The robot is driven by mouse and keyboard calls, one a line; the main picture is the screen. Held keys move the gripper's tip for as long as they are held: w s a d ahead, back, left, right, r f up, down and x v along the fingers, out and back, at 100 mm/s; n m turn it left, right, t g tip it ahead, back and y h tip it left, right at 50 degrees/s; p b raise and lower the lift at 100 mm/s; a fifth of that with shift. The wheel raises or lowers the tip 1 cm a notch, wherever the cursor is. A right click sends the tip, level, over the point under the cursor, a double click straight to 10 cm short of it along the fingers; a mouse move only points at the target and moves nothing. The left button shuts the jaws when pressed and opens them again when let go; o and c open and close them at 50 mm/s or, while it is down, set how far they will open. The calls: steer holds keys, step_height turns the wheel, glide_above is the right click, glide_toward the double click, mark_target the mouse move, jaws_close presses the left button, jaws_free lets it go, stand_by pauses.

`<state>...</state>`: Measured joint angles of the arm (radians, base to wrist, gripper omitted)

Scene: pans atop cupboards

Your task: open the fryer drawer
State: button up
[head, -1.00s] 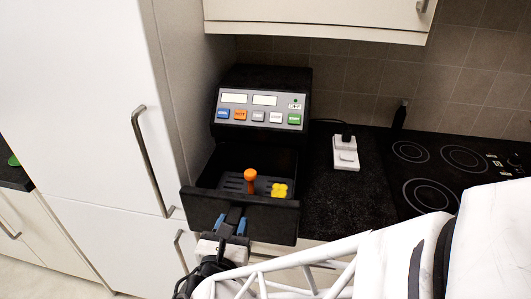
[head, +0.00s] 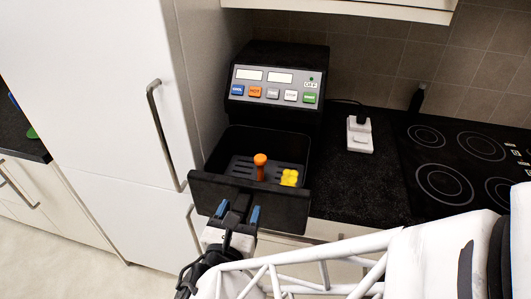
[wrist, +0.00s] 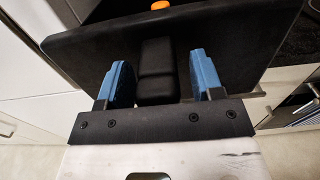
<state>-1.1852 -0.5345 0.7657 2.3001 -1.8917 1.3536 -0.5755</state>
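The black fryer (head: 290,55) stands on the counter against the tall white cabinet. Its drawer (head: 285,205) is pulled out, and the inside shows from above. An orange knob-topped piece (head: 260,160) and a yellow piece (head: 289,178) are in the drawer. My gripper (head: 238,213) is at the drawer's front. In the wrist view its blue fingers (wrist: 162,78) are spread on either side of the black drawer handle (wrist: 157,70). A gap shows between the handle and each finger. The gripper holds nothing.
The tall white cabinet with a long metal handle (head: 163,135) stands close on the left. A white plug block (head: 359,135) lies on the counter right of the fryer. A black cooktop (head: 465,155) is farther right. A wall cupboard (head: 370,8) hangs above.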

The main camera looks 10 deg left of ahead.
steer(key=shift+s, duration=0.2)
stand_by(0.3)
steer(key=s, duration=0.7)
steer(key=shift+s, duration=0.2)
stand_by(0.4)
stand_by(0.6)
steer(key=w+d+r+n+g, duration=0.2)
steer(key=d+n+g, duration=0.3)
steer(key=d+n, duration=0.6)
steer(key=w+d+r+n+g, duration=0.2)
steer(key=d+r+n+g, duration=0.2)
steer(key=d+n, duration=0.7)
steer(key=w+d+r+n+g, duration=0.2)
steer(key=d+n+g, duration=0.4)
steer(key=d+n, duration=0.5)
steer(key=r+n, duration=0.1)
steer(key=n, duration=0.1)
steer(key=shift+w+n, duration=0.25)
steer(key=shift+n, duration=0.15)
